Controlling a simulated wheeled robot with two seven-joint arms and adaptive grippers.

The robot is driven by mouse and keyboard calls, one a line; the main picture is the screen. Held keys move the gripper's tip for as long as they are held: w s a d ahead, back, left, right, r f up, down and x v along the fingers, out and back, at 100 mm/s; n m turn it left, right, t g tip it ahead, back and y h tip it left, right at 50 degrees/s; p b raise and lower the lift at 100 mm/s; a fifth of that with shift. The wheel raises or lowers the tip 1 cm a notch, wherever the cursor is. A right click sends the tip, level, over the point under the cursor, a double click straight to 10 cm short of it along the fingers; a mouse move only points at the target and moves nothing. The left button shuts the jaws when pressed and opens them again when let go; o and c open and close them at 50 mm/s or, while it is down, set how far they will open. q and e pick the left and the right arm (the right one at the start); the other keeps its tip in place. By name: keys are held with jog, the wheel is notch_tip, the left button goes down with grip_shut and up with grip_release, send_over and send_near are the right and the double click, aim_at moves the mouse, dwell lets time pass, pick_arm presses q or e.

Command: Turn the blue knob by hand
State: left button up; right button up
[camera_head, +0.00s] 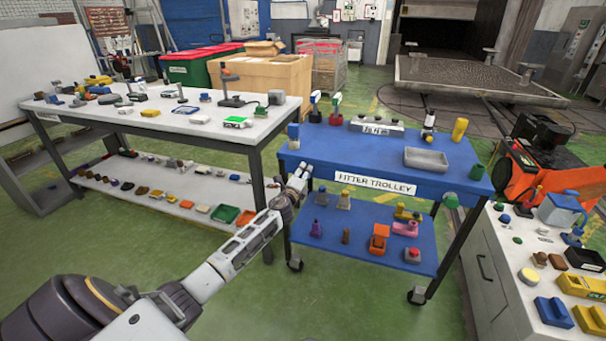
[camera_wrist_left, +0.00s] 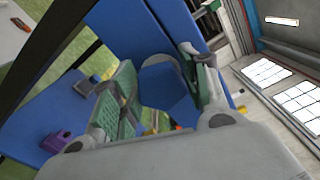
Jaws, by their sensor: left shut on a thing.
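The blue knob (camera_wrist_left: 160,85) shows in the left wrist view as a rounded blue shape between the green-padded fingers of my left gripper (camera_wrist_left: 160,95). In the head view my left gripper (camera_head: 299,178) is at the left end of the blue fitter trolley's (camera_head: 370,160) front edge, beside the white "FITTER TROLLEY" label (camera_head: 376,181). It is shut on the knob and hides it from the head view. Which way the knob is turned cannot be told. My right gripper is not in view.
A green knob (camera_head: 450,200) sits at the right of the trolley's front edge. A blue-topped item (camera_head: 293,135) stands on the trolley's left corner. The lower shelf (camera_head: 340,237) holds several small parts. A white workbench (camera_head: 170,125) stands left; a cabinet (camera_head: 505,280) stands right.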

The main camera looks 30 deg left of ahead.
pick_arm(q)
jog(key=shift+m, duration=1.2)
jog(key=shift+m+p, duration=0.4)
jog(key=shift+m, duration=0.2)
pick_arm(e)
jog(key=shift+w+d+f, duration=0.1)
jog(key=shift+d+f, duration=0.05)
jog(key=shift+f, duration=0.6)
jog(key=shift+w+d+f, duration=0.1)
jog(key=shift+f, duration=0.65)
pick_arm(q)
jog(key=o, duration=0.9)
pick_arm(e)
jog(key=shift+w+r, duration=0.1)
pick_arm(q)
jog(key=shift+s, duration=0.2)
